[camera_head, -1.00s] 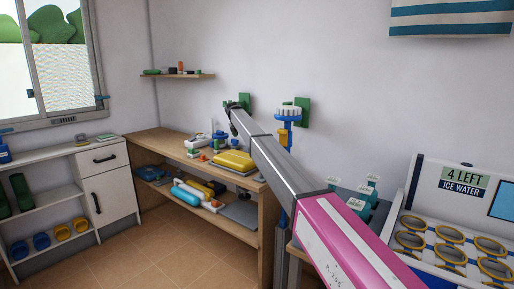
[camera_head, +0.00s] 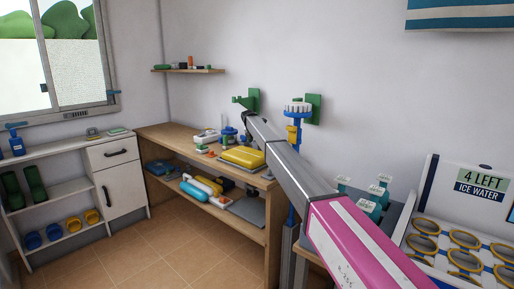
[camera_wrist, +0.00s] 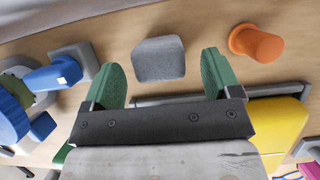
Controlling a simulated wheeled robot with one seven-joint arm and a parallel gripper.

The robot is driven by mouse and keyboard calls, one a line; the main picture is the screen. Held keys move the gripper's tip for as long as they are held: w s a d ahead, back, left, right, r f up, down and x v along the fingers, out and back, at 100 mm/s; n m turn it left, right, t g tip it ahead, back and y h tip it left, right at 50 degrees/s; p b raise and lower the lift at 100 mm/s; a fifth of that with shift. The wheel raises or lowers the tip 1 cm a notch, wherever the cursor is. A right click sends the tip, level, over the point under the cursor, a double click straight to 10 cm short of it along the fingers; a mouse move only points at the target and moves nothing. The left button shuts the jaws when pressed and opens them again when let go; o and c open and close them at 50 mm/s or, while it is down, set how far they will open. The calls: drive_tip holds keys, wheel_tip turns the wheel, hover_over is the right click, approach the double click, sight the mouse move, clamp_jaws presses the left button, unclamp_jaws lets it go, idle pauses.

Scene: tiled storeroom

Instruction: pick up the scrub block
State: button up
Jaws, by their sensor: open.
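A grey, rough-looking block (camera_wrist: 158,58), which I take to be the scrub block, lies on the wooden surface in the wrist view. My gripper (camera_wrist: 161,72) is open, with one green-padded finger on each side of the block. Gaps show between the block and both pads, and nothing is held. In the head view my arm reaches over the wooden workbench (camera_head: 158,135); its end hides the gripper, and I cannot make out the block there.
An orange peg-like piece (camera_wrist: 258,43) stands close to the right finger. A blue device (camera_wrist: 55,75) is left of the left finger. A yellow object (camera_wrist: 278,125) lies to the lower right.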

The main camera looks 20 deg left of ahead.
drive_tip(key=x, duration=0.3)
drive_tip(key=c, duration=1)
drive_tip(key=shift+s+a+r, duration=0.1)
drive_tip(key=shift+s+r, duration=0.1)
drive_tip(key=shift+r, duration=0.5)
wheel_tip(320, 180, up, 5)
drive_tip(key=shift+r, duration=0.2)
drive_tip(key=s+a, duration=0.2)
drive_tip(key=s, duration=0.3)
drive_tip(key=s+a, duration=0.2)
drive_tip(key=s, duration=0.4)
drive_tip(key=s+a, duration=0.3)
drive_tip(key=s, duration=0.3)
drive_tip(key=shift+r, duration=0.1)
drive_tip(key=shift+s+a, duration=0.3)
drive_tip(key=shift+s, duration=0.25)
